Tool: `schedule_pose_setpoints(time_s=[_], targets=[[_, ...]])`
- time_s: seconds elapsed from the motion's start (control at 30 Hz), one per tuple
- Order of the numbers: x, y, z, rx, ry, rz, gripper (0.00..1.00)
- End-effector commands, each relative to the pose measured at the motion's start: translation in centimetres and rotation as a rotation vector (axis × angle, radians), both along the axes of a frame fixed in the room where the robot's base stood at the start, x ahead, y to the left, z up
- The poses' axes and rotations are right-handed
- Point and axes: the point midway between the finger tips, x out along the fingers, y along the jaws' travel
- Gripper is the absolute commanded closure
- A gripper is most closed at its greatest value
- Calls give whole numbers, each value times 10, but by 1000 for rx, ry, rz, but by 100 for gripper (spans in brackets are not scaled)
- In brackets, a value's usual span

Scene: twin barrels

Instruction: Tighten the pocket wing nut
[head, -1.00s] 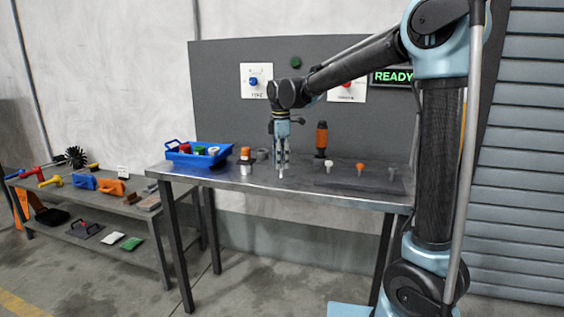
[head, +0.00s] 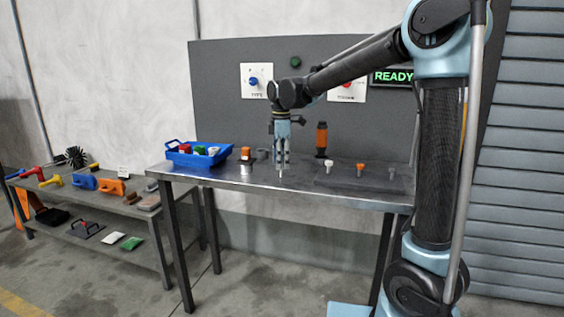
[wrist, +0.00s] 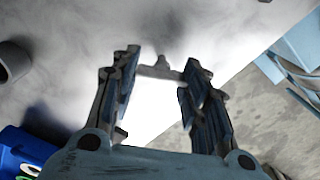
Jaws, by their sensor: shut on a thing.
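My gripper (head: 282,168) points straight down over the front middle of the metal table in the head view. In the wrist view my gripper (wrist: 160,70) has its fingertips on either side of a small grey piece (wrist: 162,66), which looks like the wing nut with a raised knob in its middle. The fingers are shut on it. What lies below this piece is hidden, and I cannot tell its thread or how tight it sits.
A blue bin (head: 198,155) with coloured items stands left. An orange-topped cylinder (head: 246,160) stands between bin and gripper. An orange and black upright tool (head: 321,138) stands behind to the right. A dark mat (head: 340,183) holds small pegs. A screen (head: 393,77) reads READY.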

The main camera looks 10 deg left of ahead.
Motion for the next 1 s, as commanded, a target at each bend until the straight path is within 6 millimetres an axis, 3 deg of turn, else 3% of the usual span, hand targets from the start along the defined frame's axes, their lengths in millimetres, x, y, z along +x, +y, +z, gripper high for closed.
schedule_pose_setpoints(time_s=[0.37, 1.0], targets=[[-4, -2, -1, -5, 8, -93, 82], [-5, -1, -1, -5, 10, -664, 83]])
